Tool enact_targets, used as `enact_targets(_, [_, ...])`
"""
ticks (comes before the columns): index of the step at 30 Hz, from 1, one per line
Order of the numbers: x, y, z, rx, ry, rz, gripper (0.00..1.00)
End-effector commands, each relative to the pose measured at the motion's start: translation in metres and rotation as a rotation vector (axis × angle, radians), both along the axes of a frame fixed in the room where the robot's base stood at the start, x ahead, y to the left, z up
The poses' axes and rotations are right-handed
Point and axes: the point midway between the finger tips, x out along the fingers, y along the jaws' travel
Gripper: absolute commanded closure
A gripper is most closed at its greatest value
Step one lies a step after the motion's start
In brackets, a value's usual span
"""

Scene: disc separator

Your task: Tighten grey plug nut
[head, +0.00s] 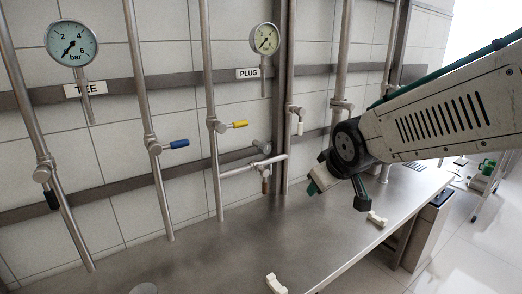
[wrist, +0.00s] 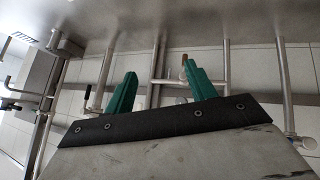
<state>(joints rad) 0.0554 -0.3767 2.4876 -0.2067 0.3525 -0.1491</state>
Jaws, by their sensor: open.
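Under the PLUG label (head: 248,73), a short horizontal branch pipe (head: 240,170) leaves a vertical pipe at the wall. A small grey fitting (head: 262,147) sits just above this branch and may be the grey plug nut; I cannot tell for sure. A brown-tipped part (head: 265,182) hangs below the branch. My gripper (head: 338,195) is to the right of these, above the counter, apart from the pipes. In the wrist view its two green fingers (wrist: 160,80) stand apart with nothing between them. A brown-tipped part (wrist: 184,60) shows beyond them, near the right finger.
The steel counter (head: 215,255) runs along the wall. Small pale blocks lie near its edge, one at front (head: 275,284) and one below my gripper (head: 377,219). Yellow (head: 239,124) and blue (head: 179,144) valve handles stick out from vertical pipes.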

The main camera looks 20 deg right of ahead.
Motion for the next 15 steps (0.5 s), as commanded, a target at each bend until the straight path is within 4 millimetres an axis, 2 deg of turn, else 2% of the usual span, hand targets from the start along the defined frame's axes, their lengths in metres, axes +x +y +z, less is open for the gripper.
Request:
enact_targets(1, [0.029, -0.002, -0.005, -0.029, -0.065, 0.045, 0.45])
enact_targets(3, [0.067, -0.001, -0.007, -0.069, -0.18, 0.123, 0.45])
enact_targets(6, [0.114, 0.003, -0.01, -0.117, -0.348, 0.228, 0.45])
enact_targets(10, [0.158, 0.016, -0.014, -0.156, -0.555, 0.368, 0.45])
enact_targets(12, [0.172, 0.023, -0.017, -0.166, -0.654, 0.427, 0.45])
enact_targets(15, [0.184, 0.032, -0.02, -0.169, -0.769, 0.492, 0.45])
